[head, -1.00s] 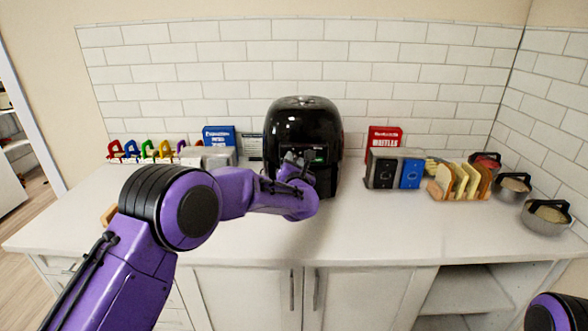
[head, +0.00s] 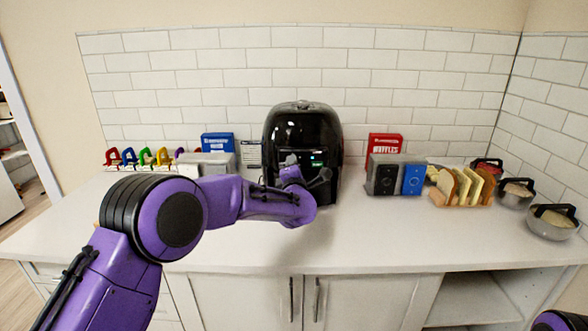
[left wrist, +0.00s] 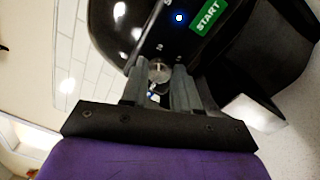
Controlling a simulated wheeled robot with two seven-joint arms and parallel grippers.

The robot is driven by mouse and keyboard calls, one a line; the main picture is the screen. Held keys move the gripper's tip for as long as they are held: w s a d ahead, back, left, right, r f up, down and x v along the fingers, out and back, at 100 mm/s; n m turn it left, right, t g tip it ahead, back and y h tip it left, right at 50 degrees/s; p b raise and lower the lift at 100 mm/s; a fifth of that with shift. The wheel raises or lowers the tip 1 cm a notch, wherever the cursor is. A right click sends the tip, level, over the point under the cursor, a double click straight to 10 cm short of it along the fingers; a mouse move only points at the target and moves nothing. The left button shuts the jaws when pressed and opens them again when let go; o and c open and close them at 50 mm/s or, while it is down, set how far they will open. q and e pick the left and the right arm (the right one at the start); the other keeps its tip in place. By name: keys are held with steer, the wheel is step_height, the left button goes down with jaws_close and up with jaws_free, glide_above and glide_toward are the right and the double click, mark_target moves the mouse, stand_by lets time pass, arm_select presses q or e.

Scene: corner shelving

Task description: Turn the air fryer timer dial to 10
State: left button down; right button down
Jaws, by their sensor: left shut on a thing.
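The black air fryer (head: 302,125) stands on the counter against the tiled wall. A small lit display shows on its front, too small to read. In the left wrist view, a green START label (left wrist: 208,17) and a blue light show on its front panel. The silver round timer dial (left wrist: 159,71) sits between the fingertips of my left gripper (left wrist: 160,80), which is shut on it. In the head view my left gripper (head: 306,174) is at the front of the fryer and hides the dial. My right gripper is out of view.
A metal stand with black and blue items (head: 396,178), a bread rack (head: 462,186) and several bowls (head: 551,222) stand on the right. Colourful clips (head: 145,158) and a blue box (head: 218,144) are on the left. The counter front (head: 400,238) is clear.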

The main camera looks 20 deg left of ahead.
arm_select(q)
steer(key=shift+a+r, duration=0.15)
stand_by(0.3)
steer(key=c, duration=0.9)
jaws_free()
steer(key=shift+o, duration=0.4)
steer(key=shift+w+a, duration=0.1)
steer(key=b+v, duration=0.3)
steer(key=v, duration=0.7)
steer(key=shift+s+f, duration=0.2)
steer(key=shift+s, duration=0.1)
